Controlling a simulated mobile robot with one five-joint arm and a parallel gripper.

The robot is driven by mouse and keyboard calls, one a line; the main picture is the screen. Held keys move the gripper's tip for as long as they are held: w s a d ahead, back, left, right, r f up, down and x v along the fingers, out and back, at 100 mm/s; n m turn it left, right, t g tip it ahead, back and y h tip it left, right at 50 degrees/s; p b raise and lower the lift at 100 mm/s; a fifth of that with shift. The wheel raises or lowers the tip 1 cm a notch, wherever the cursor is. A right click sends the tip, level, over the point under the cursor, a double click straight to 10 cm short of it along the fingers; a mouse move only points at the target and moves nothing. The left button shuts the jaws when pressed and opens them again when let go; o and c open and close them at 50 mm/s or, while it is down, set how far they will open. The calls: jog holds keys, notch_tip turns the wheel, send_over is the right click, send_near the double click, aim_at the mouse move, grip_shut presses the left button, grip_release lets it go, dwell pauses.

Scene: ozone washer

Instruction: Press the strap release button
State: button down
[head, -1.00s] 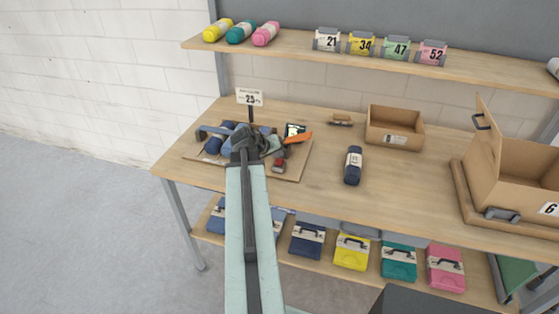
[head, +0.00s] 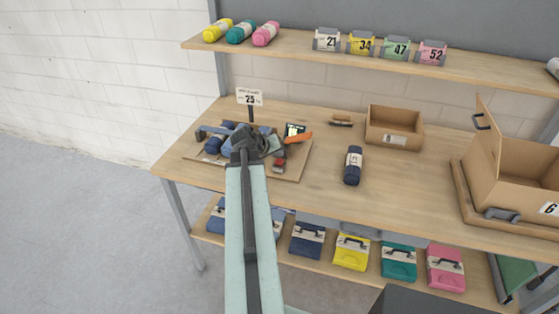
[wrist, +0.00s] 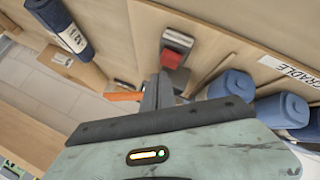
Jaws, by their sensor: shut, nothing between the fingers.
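A red button (head: 279,164) sits on a small grey metal housing on the wooden board at the left of the bench. In the wrist view the red button (wrist: 171,59) lies just beyond the tips of my gripper (wrist: 160,80). The fingers are shut with nothing between them and point towards the button. I cannot tell whether the tips touch it. In the head view my arm covers part of the board, and my gripper (head: 272,146) is over it, close to the button. Blue rolls (wrist: 231,85) lie beside the housing, near a "CRADLE" label (wrist: 290,70).
An orange handle (head: 299,137) and a small screen (head: 294,129) stand close to my gripper. A sign (head: 249,97) rises behind the board. A dark blue roll (head: 353,166), an open box (head: 394,128) and a larger carton (head: 511,160) stand to the right.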

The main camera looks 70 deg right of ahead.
aim_at(278, 162)
jog(key=shift+f+b, duration=0.4)
jog(key=shift+f+b, duration=0.65)
dwell(0.7)
dwell(0.3)
jog(key=shift+r+p, duration=1.05)
jog(key=shift+r, duration=0.1)
notch_tip(278, 162, up, 5)
jog(key=p, duration=0.5)
